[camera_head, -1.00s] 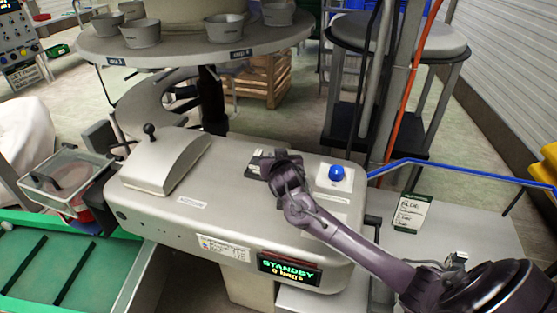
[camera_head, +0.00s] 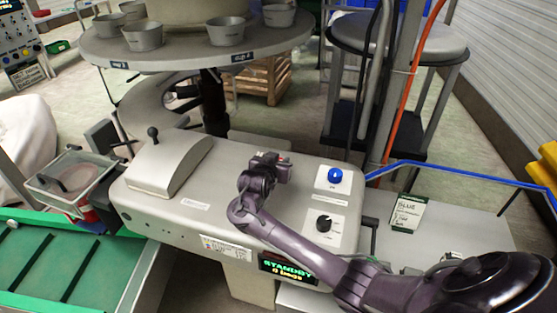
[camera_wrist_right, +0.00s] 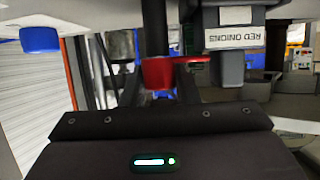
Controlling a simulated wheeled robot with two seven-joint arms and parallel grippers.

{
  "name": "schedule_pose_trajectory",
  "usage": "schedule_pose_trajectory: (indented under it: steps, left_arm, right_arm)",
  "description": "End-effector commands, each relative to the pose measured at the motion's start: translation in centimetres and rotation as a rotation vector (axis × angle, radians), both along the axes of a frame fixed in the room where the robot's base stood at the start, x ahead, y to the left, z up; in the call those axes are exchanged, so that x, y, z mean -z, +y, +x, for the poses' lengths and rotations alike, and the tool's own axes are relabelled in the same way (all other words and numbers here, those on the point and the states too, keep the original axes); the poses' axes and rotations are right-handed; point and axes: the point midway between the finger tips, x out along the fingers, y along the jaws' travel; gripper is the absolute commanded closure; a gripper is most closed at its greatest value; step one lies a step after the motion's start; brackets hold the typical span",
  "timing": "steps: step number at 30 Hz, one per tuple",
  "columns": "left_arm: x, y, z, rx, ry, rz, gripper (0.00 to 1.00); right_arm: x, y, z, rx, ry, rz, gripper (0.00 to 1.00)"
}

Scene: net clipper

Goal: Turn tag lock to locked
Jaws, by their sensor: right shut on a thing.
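My right gripper (camera_head: 268,168) is over the top of the grey clipper machine (camera_head: 180,208), left of the blue button (camera_head: 335,176). In the wrist view, a red piece on a dark upright shaft, which I take to be the tag lock (camera_wrist_right: 160,72), sits between the fingers of my right gripper (camera_wrist_right: 160,88). The gripper is shut on it. In the head view only a small red bit shows beside the gripper, so the lock's setting cannot be read. The left gripper is out of view.
A black dial (camera_head: 324,223) is on the machine's right part. The display (camera_head: 288,269) reads STANDBY. A black-knobbed lever (camera_head: 153,133) stands at left. A round table (camera_head: 190,55) with several grey cups is behind. A blue rail (camera_head: 440,167) runs at right.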

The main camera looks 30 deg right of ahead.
Motion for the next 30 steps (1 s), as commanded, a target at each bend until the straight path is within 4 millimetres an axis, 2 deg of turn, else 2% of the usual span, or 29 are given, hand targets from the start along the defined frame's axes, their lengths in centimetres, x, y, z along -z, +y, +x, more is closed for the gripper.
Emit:
schedule_pose_trajectory:
  steps: [7,8,12,22,30]
  left_arm:
    - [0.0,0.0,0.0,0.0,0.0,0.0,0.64]
    - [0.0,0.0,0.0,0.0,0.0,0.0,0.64]
    - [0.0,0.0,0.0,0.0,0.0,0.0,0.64]
    - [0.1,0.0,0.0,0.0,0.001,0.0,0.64]
    - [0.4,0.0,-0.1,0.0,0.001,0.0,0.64]
  right_arm:
    - [-0.2,-0.1,0.1,0.002,-0.006,-0.001,0.95]
    - [-0.2,-0.1,0.1,0.002,-0.006,-0.001,0.69]
    - [-0.2,-0.1,0.1,0.001,-0.005,-0.001,0.51]
    - [-0.2,0.2,-0.2,-0.001,-0.003,0.0,0.51]
    - [-1.7,3.3,-2.5,-0.003,-0.005,0.004,0.51]
